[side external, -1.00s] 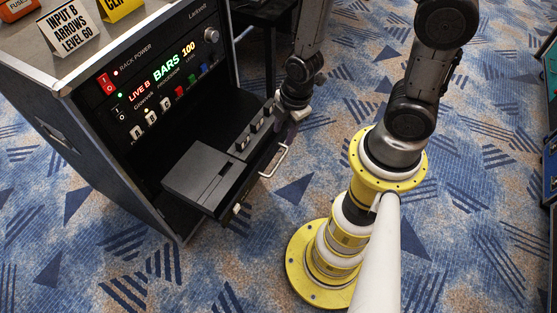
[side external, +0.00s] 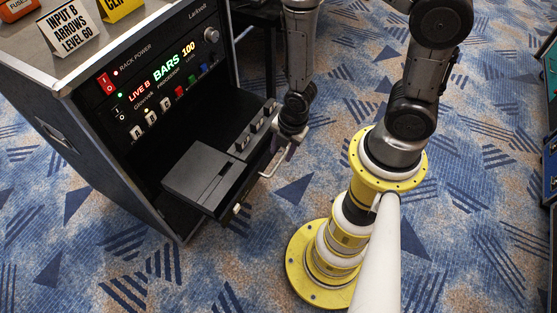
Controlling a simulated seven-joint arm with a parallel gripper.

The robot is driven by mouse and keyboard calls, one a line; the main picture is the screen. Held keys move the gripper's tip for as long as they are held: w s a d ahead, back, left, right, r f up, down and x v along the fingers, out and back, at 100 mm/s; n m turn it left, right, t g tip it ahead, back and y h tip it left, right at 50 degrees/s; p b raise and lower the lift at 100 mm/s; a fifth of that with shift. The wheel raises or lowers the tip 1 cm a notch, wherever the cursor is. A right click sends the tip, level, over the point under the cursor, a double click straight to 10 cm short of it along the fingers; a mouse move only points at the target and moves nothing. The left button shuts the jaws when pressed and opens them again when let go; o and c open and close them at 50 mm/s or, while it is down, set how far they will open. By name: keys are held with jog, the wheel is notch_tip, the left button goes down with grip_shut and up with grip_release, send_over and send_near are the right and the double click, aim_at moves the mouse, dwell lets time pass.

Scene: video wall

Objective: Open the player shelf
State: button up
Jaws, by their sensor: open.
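The player shelf (side external: 240,186) is a dark pull-out shelf low in the equipment rack (side external: 100,150). It stands out from the rack front and carries a black player box (side external: 203,174) and a row of small dark items. A pale metal handle (side external: 268,173) is on its front edge. My gripper (side external: 286,150) points down at the handle's far end, just beyond the shelf's front edge. It is open; I cannot tell whether its fingers touch the handle. The fingertips are small and partly dark in this view.
Signs (side external: 68,32) stand on the rack top. My yellow base is to the right. Patterned carpet (side external: 130,270) in front is clear.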

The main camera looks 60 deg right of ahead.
aim_at(277, 165)
jog(key=shift+w+f, duration=0.15)
jog(key=shift+f, duration=0.85)
jog(key=shift+w+f, duration=0.2)
jog(key=shift+f, duration=0.8)
jog(key=shift+w+f, duration=0.15)
jog(key=shift+f, duration=0.85)
jog(key=shift+c, duration=0.3)
grip_shut()
